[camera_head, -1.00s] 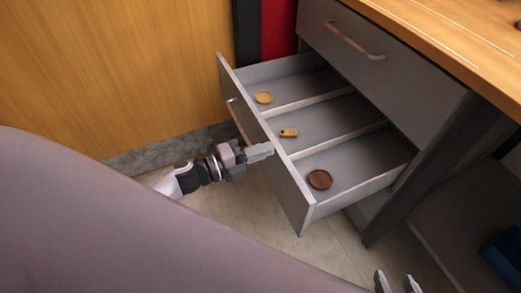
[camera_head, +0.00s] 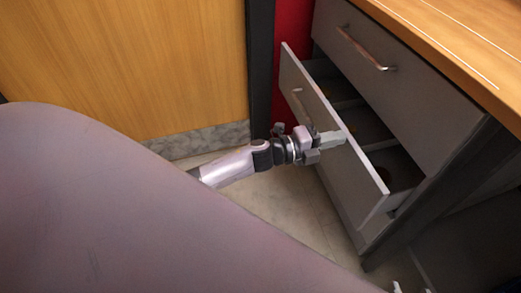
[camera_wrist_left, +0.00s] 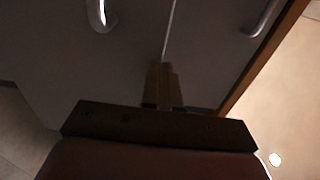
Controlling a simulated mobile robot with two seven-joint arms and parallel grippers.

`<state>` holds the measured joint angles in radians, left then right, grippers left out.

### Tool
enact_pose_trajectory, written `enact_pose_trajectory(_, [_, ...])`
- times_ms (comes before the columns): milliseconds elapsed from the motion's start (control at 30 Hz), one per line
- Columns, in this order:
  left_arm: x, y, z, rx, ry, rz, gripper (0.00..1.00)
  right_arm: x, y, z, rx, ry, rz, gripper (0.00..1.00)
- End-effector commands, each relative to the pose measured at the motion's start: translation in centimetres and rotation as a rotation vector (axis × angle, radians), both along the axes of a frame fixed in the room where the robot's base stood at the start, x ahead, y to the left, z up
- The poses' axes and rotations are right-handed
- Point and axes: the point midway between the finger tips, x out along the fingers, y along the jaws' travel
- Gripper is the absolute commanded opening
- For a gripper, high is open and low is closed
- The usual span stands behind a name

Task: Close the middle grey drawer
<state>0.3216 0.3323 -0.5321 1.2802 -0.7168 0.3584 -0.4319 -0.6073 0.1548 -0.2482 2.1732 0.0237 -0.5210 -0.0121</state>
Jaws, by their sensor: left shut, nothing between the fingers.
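The middle grey drawer (camera_head: 325,125) is partly open in the head view, its front standing a short way out from the cabinet. Its inside is dark, with dividers faintly visible. A metal handle (camera_head: 302,108) is on its front. My left gripper (camera_head: 335,139) is shut and empty, its fingertips at the drawer front to the right of the handle, seemingly touching it. In the left wrist view the shut fingers (camera_wrist_left: 162,85) point at the grey front, near its edge. My right gripper (camera_head: 400,287) barely shows at the bottom edge; its jaw state is unclear.
A shut upper drawer (camera_head: 400,75) with a metal handle is above, under a wooden desktop (camera_head: 470,40). A wooden panel (camera_head: 120,70) stands at the left and a red strip (camera_head: 292,70) behind. Tiled floor (camera_head: 290,205) lies clear below.

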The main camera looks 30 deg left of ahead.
Motion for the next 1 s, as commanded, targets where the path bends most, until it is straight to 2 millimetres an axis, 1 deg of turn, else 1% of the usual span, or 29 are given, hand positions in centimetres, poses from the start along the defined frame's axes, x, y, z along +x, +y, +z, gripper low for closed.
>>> enact_pose_trajectory(33, [0.9,-0.8,-0.3,-0.001,-0.003,-0.001,0.00,0.1,0.2,-0.4,0.001,-0.006,0.006,0.55])
enact_pose_trajectory(200, [3.1,-2.7,-0.3,0.000,-0.003,-0.001,0.00,0.4,1.0,-0.1,0.004,-0.029,0.024,0.55])
enact_pose_trajectory(400, [4.8,-4.2,-0.2,-0.001,-0.001,0.000,0.00,0.8,1.7,0.8,0.020,-0.061,0.041,0.55])
enact_pose_trajectory(600, [5.4,-4.7,-0.1,0.000,0.000,0.000,0.00,0.8,2.0,0.8,0.044,-0.054,0.042,0.55])
enact_pose_trajectory(1000, [5.5,-4.7,0.0,0.000,0.000,0.000,0.00,0.9,2.0,0.7,0.046,-0.052,0.042,0.55])
